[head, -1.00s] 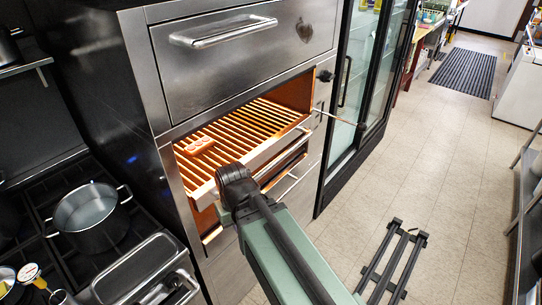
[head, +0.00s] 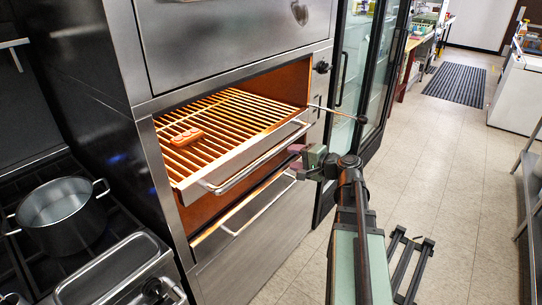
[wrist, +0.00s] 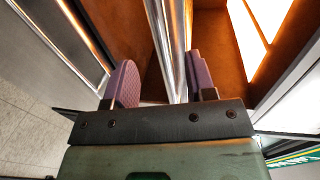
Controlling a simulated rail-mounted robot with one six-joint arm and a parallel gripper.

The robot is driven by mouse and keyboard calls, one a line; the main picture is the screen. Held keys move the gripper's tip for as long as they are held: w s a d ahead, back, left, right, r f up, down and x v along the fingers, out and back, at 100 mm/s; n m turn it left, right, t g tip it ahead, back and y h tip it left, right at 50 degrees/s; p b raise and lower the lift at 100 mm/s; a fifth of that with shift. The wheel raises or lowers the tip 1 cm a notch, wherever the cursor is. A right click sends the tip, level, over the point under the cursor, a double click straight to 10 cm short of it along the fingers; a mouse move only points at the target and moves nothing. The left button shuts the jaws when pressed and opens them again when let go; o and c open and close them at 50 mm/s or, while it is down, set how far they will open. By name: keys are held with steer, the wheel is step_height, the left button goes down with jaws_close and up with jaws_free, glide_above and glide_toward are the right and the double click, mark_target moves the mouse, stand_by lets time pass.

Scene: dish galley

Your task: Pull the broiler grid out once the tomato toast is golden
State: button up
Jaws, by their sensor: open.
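The broiler grid (head: 228,120), with glowing orange-lit bars, sits in the open broiler bay, its front frame at the mouth. A small orange-brown tomato toast (head: 187,137) lies on its left part; under the orange light I cannot tell how golden it is. The grid's bright handle bar (head: 255,163) runs along its front. My gripper (head: 297,156) is at the right end of this handle. In the wrist view, my gripper (wrist: 163,78) is open, its purple pads on either side of a bright metal bar (wrist: 167,35), not closed on it. The toast is not visible there.
A lower drawer with a handle (head: 258,205) is under the bay. A thin rod with a dark knob (head: 361,119) sticks out at right. A pot (head: 62,213) and a metal pan (head: 115,270) are at left. The floor (head: 440,170) is open at right.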

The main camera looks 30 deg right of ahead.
mark_target(275, 153)
steer(key=b+x, duration=0.2)
steer(key=x, duration=0.8)
steer(key=shift+w+a+f, duration=0.1)
steer(key=shift+w+a, duration=0.15)
steer(key=shift+w, duration=0.1)
steer(key=shift+c, duration=0.5)
jaws_close()
